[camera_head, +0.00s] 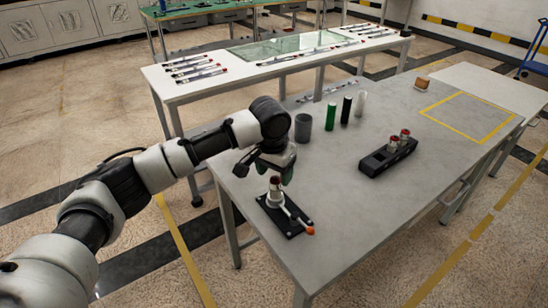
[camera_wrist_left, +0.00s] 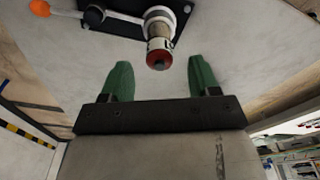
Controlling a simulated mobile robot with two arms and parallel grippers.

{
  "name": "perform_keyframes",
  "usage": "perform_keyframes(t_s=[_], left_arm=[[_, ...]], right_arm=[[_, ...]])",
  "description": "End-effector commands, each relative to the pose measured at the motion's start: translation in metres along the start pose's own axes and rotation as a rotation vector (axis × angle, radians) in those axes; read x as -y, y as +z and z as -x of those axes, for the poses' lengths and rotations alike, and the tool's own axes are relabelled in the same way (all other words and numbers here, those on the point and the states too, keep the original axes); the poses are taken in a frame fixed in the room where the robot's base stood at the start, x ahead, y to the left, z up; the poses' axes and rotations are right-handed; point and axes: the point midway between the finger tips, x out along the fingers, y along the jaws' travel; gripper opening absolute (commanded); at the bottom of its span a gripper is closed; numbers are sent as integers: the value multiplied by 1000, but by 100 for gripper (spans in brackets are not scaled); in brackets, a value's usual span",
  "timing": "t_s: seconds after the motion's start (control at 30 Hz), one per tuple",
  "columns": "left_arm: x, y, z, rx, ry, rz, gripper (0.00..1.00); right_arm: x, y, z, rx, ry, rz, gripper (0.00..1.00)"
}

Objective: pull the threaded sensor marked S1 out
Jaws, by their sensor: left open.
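A cylindrical sensor (camera_head: 275,186) with a dark red end stands in a black base (camera_head: 290,222) at the near left corner of the grey table. The base has a lever with an orange knob (camera_head: 309,230). My left gripper (camera_head: 276,173) is just above the sensor, open, with green fingers. In the left wrist view the sensor's red end (camera_wrist_left: 159,60) lies between the directions of the two fingertips (camera_wrist_left: 161,68), with clear gaps on both sides. No S1 mark is legible. My right gripper is in neither view.
A black holder (camera_head: 375,163) with two similar red-topped sensors (camera_head: 393,143) stands to the right. Grey, green, black and white cylinders (camera_head: 330,117) stand behind. A yellow-outlined area (camera_head: 468,115) is clear. A white table (camera_head: 215,90) with several slim parts lies behind.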

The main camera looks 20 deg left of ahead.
Motion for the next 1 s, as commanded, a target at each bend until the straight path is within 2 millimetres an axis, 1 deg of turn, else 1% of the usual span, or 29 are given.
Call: perform_keyframes(t_s=[0.03, 0.1, 0.2, 0.27, 0.4, 0.67, 0.77, 1.0], left_arm=[[0, 1, -10, 3, 0, 0, 61], [0, 1, -20, 3, 0, -1, 61], [0, 0, -32, 1, 0, -1, 61], [0, 0, -38, 0, 1, -1, 61], [-1, 0, -44, 0, 0, -2, 61], [-1, 0, -45, -1, 0, -2, 61], [-1, 0, -45, -1, 0, -2, 48], [-1, 0, -45, -1, 0, -2, 11]], right_arm=[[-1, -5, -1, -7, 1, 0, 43], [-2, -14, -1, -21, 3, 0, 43], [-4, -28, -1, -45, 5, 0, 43], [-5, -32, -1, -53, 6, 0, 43], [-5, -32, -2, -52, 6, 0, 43], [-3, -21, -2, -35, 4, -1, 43], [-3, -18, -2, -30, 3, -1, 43], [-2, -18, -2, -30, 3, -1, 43]])
